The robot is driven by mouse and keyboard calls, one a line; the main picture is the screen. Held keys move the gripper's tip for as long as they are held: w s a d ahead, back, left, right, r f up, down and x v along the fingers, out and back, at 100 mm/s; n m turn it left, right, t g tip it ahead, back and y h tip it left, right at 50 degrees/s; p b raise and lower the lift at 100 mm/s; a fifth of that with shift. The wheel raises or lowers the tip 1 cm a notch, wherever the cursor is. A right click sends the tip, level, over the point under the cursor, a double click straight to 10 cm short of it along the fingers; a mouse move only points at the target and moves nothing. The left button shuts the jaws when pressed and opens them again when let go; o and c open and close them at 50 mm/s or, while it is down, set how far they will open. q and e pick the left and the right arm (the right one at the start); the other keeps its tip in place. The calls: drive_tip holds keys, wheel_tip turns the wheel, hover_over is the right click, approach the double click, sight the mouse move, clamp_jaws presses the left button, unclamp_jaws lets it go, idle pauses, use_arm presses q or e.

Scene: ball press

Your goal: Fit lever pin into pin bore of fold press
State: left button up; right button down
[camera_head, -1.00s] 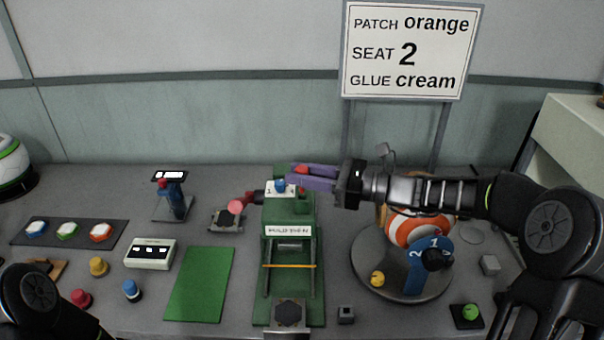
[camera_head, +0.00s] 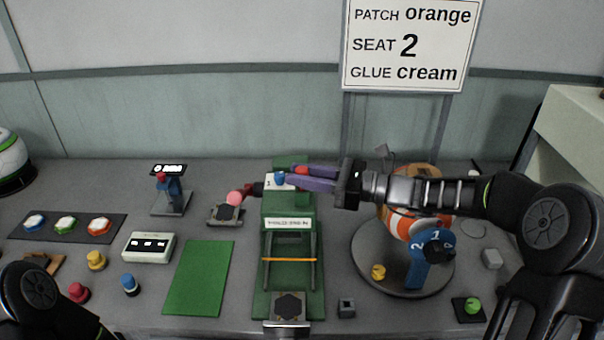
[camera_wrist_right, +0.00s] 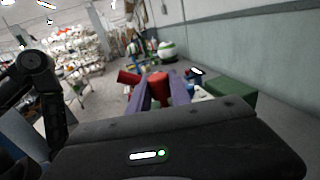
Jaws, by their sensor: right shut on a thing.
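The green fold press (camera_head: 290,236) stands in the middle of the table, with a white label on its front and a white plate with numbers and a blue knob on top. My right gripper (camera_head: 300,177) is at the top of the press, its purple fingers shut on a red piece (camera_head: 302,169), likely the lever pin. The red piece also shows between the fingers in the right wrist view (camera_wrist_right: 160,85). The fingers hide its lower end and the pin bore, so I cannot tell whether it is inside. My left gripper is out of view.
A pink ball (camera_head: 235,198) sits on a small stand left of the press. A turntable (camera_head: 372,282) with an orange-white ball (camera_head: 400,222) and blue numbered arm is at right.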

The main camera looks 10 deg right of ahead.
drive_tip(key=shift+f+b, duration=0.65)
drive_tip(key=shift+f, duration=0.45)
drive_tip(key=c, duration=1.1)
unclamp_jaws()
drive_tip(key=shift+s+d, duration=0.1)
drive_tip(key=shift+d, duration=0.15)
drive_tip(key=b+v, duration=0.1)
drive_tip(key=v, duration=0.6)
drive_tip(key=shift+s+d+r, duration=0.1)
